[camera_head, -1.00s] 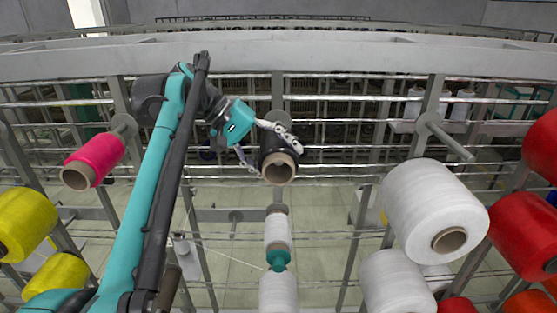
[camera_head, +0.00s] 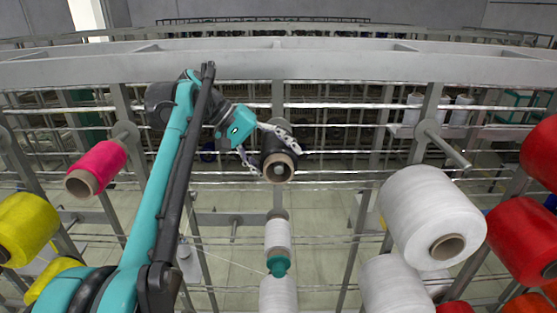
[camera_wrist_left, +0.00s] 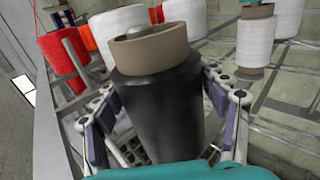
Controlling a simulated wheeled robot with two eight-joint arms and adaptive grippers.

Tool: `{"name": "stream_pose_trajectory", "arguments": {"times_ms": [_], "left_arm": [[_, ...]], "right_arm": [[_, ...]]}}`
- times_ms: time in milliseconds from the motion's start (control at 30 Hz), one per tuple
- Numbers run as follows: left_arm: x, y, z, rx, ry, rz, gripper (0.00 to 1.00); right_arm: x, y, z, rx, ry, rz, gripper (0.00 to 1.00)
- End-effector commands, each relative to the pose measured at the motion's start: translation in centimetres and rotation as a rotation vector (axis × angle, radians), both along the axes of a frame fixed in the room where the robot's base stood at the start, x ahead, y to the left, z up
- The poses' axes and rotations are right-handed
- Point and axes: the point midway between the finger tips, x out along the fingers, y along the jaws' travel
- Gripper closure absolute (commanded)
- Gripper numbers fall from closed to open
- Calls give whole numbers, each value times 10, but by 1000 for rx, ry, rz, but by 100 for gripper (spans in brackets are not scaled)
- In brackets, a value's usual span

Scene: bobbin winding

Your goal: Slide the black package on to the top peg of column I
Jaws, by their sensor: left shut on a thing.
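The black package (camera_head: 272,146), a dark cylinder on a cardboard tube, is at the top of the middle column (camera_head: 278,95), its tube mouth facing me. My left gripper (camera_head: 268,151) is shut on its sides, one finger on each side. A grey rounded end, apparently the peg (camera_head: 280,170), shows inside the tube mouth. The left wrist view also shows the black package (camera_wrist_left: 160,105) between the fingers and the grey peg end (camera_wrist_left: 143,34) in the cardboard opening. How far the package sits along the peg is hidden. My right gripper is not in view.
A bare peg (camera_head: 447,150) sticks out at right. A pink package (camera_head: 97,168) hangs at left. Below the black package are a smaller white package (camera_head: 277,235) and a green piece (camera_head: 279,266). White (camera_head: 425,215) and red packages (camera_head: 520,235) crowd the right; yellow ones (camera_head: 25,228) the left.

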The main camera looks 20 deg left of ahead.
Motion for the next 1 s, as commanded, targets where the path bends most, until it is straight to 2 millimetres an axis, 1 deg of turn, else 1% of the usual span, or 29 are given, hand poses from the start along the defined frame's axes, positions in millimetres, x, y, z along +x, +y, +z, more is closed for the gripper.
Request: {"name": "stream_pose_trajectory", "arguments": {"times_ms": [100,267,667,1000], "left_arm": [[9,2,2,-1,0,0,64],[16,4,1,-1,0,0,64],[16,5,-1,0,0,0,64],[16,4,-7,0,0,0,64]], "right_arm": [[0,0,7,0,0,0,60],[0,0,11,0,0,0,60],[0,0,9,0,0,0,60],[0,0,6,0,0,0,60]]}}
